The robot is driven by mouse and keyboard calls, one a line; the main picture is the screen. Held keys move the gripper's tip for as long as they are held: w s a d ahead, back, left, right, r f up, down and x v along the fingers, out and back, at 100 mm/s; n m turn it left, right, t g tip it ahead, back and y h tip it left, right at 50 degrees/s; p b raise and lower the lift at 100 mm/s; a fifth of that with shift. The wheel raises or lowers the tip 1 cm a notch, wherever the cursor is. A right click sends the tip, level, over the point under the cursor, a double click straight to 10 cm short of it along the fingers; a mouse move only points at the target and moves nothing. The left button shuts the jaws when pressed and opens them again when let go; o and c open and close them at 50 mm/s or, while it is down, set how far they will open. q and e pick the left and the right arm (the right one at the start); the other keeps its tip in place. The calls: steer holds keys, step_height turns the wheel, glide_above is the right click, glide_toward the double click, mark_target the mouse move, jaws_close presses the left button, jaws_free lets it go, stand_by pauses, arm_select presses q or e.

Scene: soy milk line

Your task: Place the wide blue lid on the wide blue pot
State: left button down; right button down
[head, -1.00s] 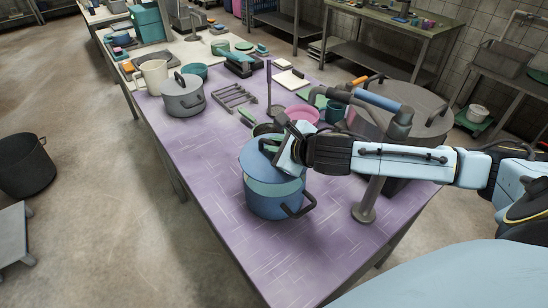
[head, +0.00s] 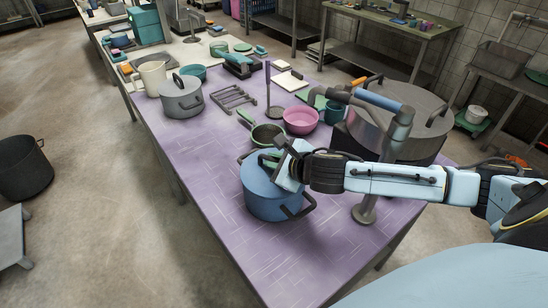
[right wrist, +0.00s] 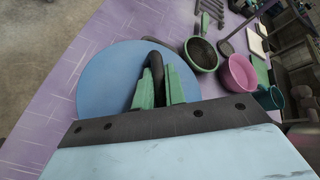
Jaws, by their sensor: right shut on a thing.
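The wide blue pot (head: 268,207) stands on the purple table near its front part, with a dark side handle toward the right. The wide blue lid (head: 256,174) lies over the pot's mouth, and no gap shows between them in the head view. My right gripper (head: 277,158) is shut on the lid's dark handle. In the right wrist view the green fingertips (right wrist: 158,88) flank the dark handle (right wrist: 156,62), and the round lid (right wrist: 105,82) hides nearly all of the pot. My left gripper is not in view.
A green-handled pan (head: 267,136) and a pink bowl (head: 301,120) stand just behind the pot. A large steel pot (head: 375,130) and a tap post (head: 367,208) stand to the right. A grey lidded pot (head: 182,100) is farther left. The table's front left is clear.

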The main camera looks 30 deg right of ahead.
steer(key=c, duration=1.5)
jaws_free()
steer(key=shift+o, duration=0.2)
steer(key=shift+r, duration=0.35)
steer(key=v, duration=1.2)
steer(key=shift+r, duration=0.25)
steer(key=shift+d, duration=0.1)
